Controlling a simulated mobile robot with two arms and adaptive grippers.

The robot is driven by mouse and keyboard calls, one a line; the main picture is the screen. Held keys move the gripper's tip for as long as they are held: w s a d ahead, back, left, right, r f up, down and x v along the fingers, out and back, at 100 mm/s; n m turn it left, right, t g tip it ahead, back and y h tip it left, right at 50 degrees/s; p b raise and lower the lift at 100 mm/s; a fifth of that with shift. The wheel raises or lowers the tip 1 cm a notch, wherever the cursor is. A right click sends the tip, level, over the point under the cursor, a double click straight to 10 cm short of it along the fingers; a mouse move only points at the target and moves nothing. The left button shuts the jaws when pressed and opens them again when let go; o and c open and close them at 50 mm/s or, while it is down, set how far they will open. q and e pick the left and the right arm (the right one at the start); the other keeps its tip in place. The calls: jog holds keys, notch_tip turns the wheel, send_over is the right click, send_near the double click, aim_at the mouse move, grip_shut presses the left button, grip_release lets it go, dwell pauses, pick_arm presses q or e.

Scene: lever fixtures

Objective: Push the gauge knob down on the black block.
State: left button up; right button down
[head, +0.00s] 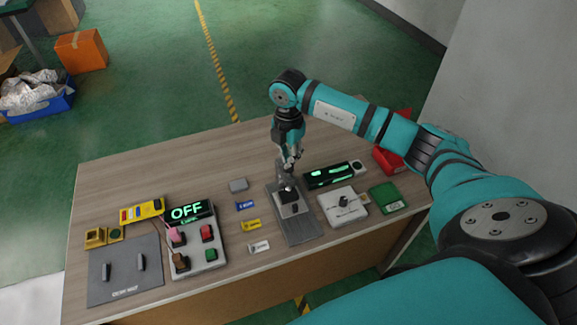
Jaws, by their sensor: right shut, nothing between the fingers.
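My right gripper (289,163) points down over the middle of the table, shut and empty. Just below it is a dark grey base plate (301,231) carrying a grey block with a black knob (288,196) on top. A grey upright part of this fixture stands behind the knob, partly hidden by the gripper. Whether the fingertips touch it cannot be told. To the right is a black block (328,177) with lit green bars and a round pale part (357,166) at its right end. Which of these is the gauge knob is not clear. My left gripper is out of view.
A white box with a dark knob (343,210), a green box (385,198) and a red bin (386,160) are at the right. A switch panel with an OFF display (187,211) and a grey mat (125,287) are left. Small labels (251,225) lie between.

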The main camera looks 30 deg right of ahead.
jog(key=shift+f+b, duration=1.25)
jog(key=shift+f, duration=0.65)
jog(key=shift+r, duration=0.2)
jog(key=shift+r+p, duration=3.7)
jog(key=shift+r, duration=1.3)
jog(key=shift+f, duration=0.1)
